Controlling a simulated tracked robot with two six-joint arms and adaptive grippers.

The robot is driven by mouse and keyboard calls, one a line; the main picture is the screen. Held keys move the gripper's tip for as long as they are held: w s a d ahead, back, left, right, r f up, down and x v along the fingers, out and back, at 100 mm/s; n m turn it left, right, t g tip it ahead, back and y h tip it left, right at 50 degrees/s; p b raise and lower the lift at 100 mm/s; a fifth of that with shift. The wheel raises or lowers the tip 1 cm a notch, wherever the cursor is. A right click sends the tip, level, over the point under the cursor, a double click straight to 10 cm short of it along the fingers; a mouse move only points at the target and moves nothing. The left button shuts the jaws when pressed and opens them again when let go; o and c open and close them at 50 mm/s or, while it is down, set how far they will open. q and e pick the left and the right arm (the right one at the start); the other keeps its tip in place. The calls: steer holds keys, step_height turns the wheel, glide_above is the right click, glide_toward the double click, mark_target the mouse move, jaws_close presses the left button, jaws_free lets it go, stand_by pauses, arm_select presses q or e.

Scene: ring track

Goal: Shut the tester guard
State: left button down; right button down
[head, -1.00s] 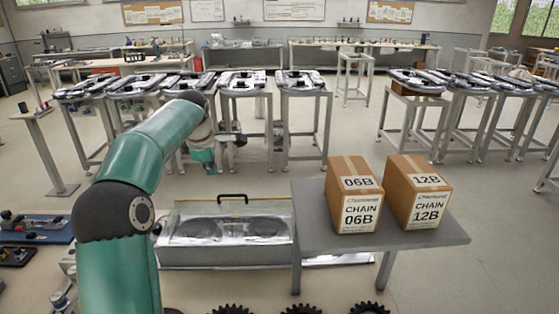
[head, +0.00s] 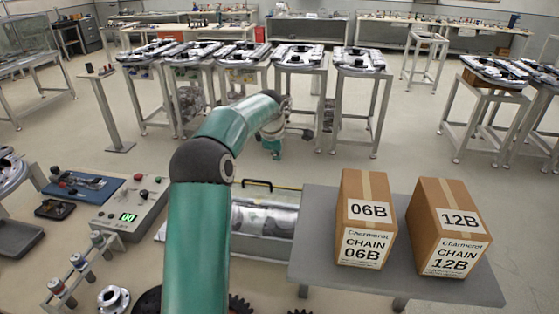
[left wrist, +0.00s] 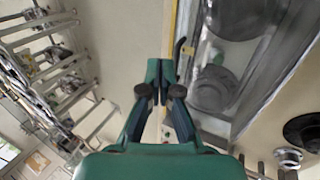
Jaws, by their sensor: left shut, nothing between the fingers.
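The tester (head: 265,246) is a long metal box on the floor side of the grey table, partly hidden behind my left arm. Its clear guard has a yellow edge (head: 288,188) and a black handle (head: 257,183) along the far top side. I cannot tell how far the guard stands open. My left gripper (head: 276,153) is shut and empty, shown beyond the handle in the head view. In the left wrist view its fingertips (left wrist: 160,70) are together, just left of the yellow edge (left wrist: 171,35) and handle (left wrist: 179,52), with no clear contact. My right gripper is out of view.
A grey table (head: 335,270) with two chain boxes, 06B (head: 363,250) and 12B (head: 448,262), stands right of the tester. A control box (head: 135,205) with a green display is at left.

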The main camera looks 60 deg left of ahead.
arm_select(q)
steer(key=p+x, duration=0.2)
steer(key=x, duration=0.4)
steer(key=shift+s, duration=0.1)
